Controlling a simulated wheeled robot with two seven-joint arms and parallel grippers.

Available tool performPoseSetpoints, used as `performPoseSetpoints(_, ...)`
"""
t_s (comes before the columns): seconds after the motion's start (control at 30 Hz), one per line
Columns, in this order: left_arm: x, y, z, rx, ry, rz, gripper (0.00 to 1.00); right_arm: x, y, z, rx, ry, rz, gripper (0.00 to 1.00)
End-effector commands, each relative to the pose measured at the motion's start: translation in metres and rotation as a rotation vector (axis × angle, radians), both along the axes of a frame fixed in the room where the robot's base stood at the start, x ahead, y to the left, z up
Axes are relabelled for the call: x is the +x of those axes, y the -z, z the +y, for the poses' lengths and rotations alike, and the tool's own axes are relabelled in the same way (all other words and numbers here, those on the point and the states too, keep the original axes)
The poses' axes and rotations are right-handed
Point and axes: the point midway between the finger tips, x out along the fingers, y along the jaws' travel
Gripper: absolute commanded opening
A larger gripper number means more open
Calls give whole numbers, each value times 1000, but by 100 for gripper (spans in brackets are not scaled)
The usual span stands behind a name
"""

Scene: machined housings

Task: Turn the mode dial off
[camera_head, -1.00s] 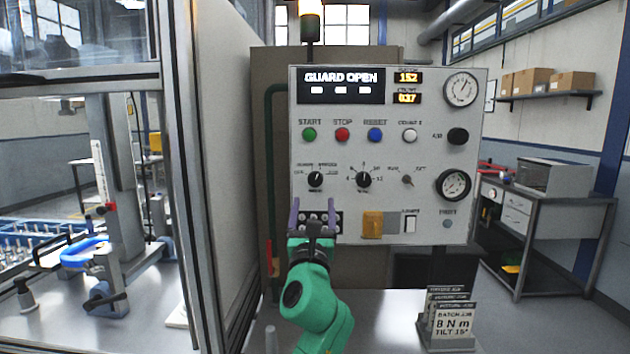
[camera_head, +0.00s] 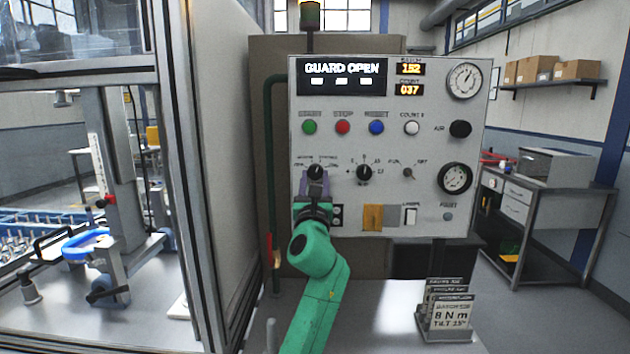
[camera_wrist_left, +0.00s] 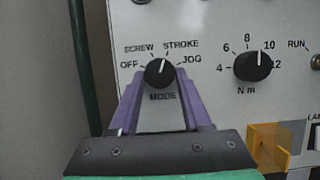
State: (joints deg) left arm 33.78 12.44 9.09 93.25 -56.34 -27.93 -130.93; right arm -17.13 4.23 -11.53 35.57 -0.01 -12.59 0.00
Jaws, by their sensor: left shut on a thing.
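The black mode dial (camera_head: 315,172) is on the left of the panel's dial row. In the left wrist view the mode dial (camera_wrist_left: 159,73) has OFF, SCREW, STROKE and JOG marked around it. Its white pointer line leans slightly right of straight up, towards STROKE. My left gripper (camera_head: 315,180) is at the dial from below. In the left wrist view the purple fingers of this gripper (camera_wrist_left: 160,84) are shut on the dial, one on each side. My right gripper is not in view.
The N m dial (camera_wrist_left: 252,66) is close on the right. A yellow guard piece (camera_head: 372,217) sticks out below it. The machine's frame (camera_head: 180,180) stands left of my arm. Batch cards (camera_head: 447,318) stand on the bench at right.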

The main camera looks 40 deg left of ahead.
Motion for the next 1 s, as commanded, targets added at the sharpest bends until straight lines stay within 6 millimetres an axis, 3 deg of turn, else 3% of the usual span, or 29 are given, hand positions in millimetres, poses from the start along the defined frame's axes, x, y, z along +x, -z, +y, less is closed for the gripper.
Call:
performPoseSetpoints(0.47,1,3,-2,-138,0,-106,0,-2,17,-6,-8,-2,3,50)
performPoseSetpoints(1.0,5,-2,-6,-535,0,-407,0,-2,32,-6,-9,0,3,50)
